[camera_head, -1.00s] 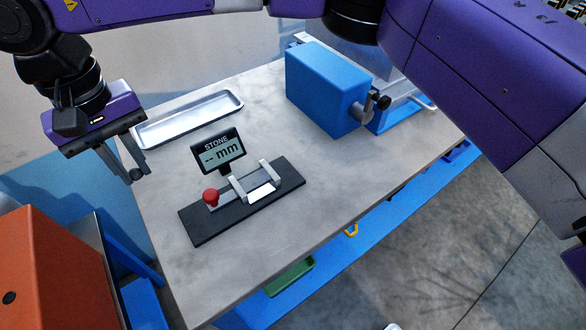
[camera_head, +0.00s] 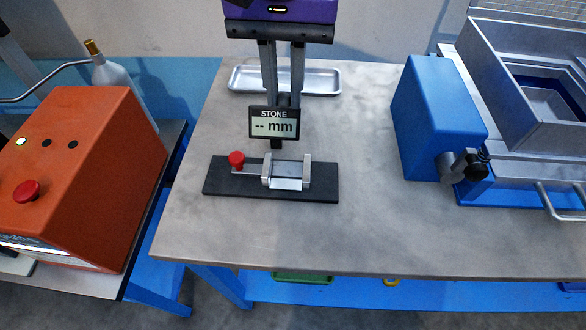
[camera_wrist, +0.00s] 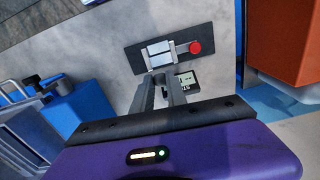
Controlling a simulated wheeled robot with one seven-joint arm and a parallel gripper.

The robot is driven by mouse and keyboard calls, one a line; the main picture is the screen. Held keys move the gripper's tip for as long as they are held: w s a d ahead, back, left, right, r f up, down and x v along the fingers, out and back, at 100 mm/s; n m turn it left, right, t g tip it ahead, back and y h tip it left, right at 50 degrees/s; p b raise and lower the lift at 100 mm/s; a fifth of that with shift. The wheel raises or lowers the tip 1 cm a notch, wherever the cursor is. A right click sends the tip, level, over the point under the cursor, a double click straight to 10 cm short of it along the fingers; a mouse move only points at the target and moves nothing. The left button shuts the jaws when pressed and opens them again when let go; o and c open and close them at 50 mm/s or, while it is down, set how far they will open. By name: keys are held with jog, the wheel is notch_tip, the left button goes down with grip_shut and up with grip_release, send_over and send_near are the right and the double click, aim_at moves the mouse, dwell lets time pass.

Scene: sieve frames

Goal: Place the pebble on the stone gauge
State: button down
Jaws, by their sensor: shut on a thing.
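The stone gauge (camera_head: 216,187) is a black base on the table with a red knob (camera_head: 236,159), two light metal jaws and a bright plate (camera_head: 286,183) between them. Its display (camera_head: 274,124) reads "STONE -- mm". The gap between the jaws looks empty. My gripper (camera_head: 283,98) hangs fingers-down above and behind the display. It is shut on a small dark thing, likely the pebble (camera_head: 284,101), mostly hidden by the fingers and the display. In the wrist view, my gripper (camera_wrist: 161,77) points toward the gauge (camera_wrist: 134,57), whose jaws lie just beyond the fingertips.
A silver tray (camera_head: 323,80) lies behind the gauge. A blue box with a black knob (camera_head: 433,125) and a metal sieve housing (camera_head: 525,165) stand at right. An orange machine (camera_head: 85,170) stands on a separate bench at left. The table in front of the gauge is clear.

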aim_at(287, 179)
notch_tip(287, 179, down, 18)
jog(key=shift+f, duration=0.1)
dwell(0.4)
jog(key=shift+s+f+b, duration=0.1)
jog(key=shift+f+b, duration=0.55)
jog(key=shift+b, duration=0.1)
jog(key=c, duration=1.6)
grip_release()
jog(key=shift+f, duration=0.1)
jog(key=shift+r+p, duration=0.5)
jog(key=shift+p, duration=0.05)
notch_tip(287, 179, up, 13)
jog(key=shift+f, duration=0.15)
